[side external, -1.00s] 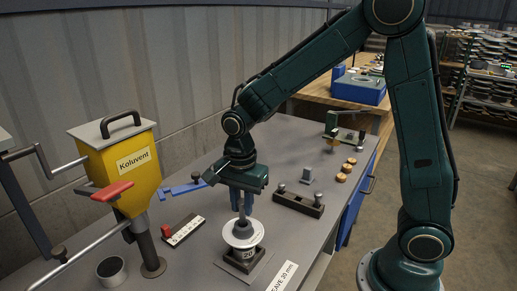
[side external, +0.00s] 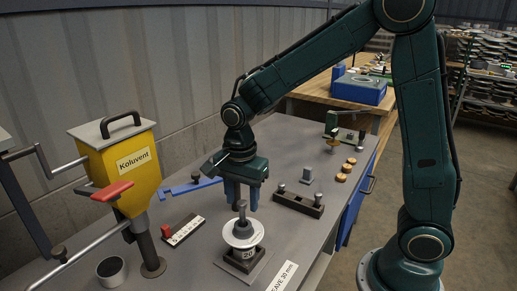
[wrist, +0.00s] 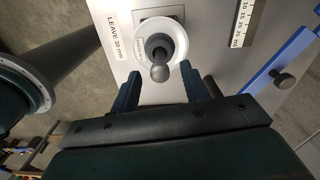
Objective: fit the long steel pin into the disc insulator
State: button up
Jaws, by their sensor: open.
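The white disc insulator (side external: 243,232) sits on a dark square block on the grey bench, with a label reading 20 below it. A grey steel pin (side external: 241,211) stands upright in the middle of the disc, its upper end free. The wrist view shows the disc (wrist: 178,55) from above, with the round-headed pin (wrist: 159,72) at its centre. My gripper (side external: 241,207) is open and empty, its blue fingers above and behind the pin, not touching it. In the wrist view the fingers (wrist: 172,82) are spread apart near the disc's lower edge.
A dark rack (side external: 298,204) with two upright pins stands right of the disc. A LEAVE 30 mm label (wrist: 114,36) is nearby.

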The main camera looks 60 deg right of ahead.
notch_tip(320, 180, up, 12)
dwell(0.5)
jog(key=shift+f, duration=0.1)
dwell(0.4)
jog(key=s+d+n+t, duration=0.2)
jog(key=s+n, duration=0.6)
jog(key=s, duration=0.1)
jog(key=s+d+r+n+t, duration=0.1)
jog(key=s+d+n+t, duration=0.2)
jog(key=s+n, duration=0.5)
jog(key=shift+s+t, duration=0.3)
jog(key=shift+s, duration=0.3)
